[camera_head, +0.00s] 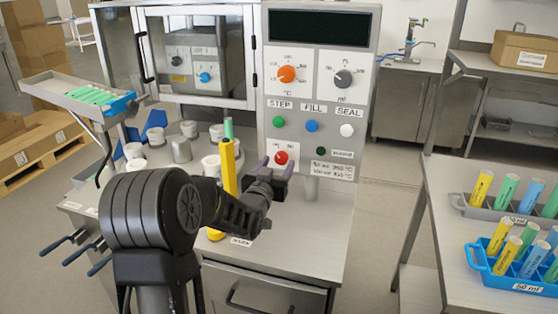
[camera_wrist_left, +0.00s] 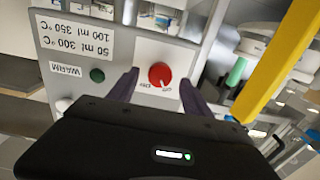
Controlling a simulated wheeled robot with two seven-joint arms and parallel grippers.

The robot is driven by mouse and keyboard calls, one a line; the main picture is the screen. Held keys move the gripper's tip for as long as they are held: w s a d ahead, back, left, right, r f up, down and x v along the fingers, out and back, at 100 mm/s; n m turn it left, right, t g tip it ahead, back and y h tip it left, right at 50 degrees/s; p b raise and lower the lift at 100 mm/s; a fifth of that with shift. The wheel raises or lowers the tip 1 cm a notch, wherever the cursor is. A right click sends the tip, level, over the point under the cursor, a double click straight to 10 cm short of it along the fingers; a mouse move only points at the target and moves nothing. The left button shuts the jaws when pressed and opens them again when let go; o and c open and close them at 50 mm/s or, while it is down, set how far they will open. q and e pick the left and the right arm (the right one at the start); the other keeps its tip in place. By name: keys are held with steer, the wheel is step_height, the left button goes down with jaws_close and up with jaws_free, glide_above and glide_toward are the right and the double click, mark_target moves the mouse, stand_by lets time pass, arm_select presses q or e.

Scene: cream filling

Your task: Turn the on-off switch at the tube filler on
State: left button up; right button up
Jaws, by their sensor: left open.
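The on-off switch is a red round knob (camera_head: 281,158) low on the tube filler's grey front panel (camera_head: 271,113). It shows larger in the left wrist view, where the red knob (camera_wrist_left: 160,74) has small labels beside it, too small to read surely. My left gripper (camera_head: 274,165) is in front of the knob, with its dark purple fingers open. In the left wrist view the fingers stand apart, one on each side of the knob, and the gap between them and the knob is visible. Whether the fingertips touch the panel cannot be told. My right gripper is not in view.
A yellow upright post (camera_head: 228,168) stands close to the left of my gripper. Green, blue and white buttons (camera_head: 312,126) and a small dark green lamp (camera_head: 320,151) sit near the knob. White cups (camera_head: 211,165) stand left. Racks of tubes (camera_head: 515,263) are on the right table.

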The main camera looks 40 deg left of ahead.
arm_select(q)
steer(key=shift+x, duration=0.9)
steer(key=shift+c, duration=0.5)
jaws_close()
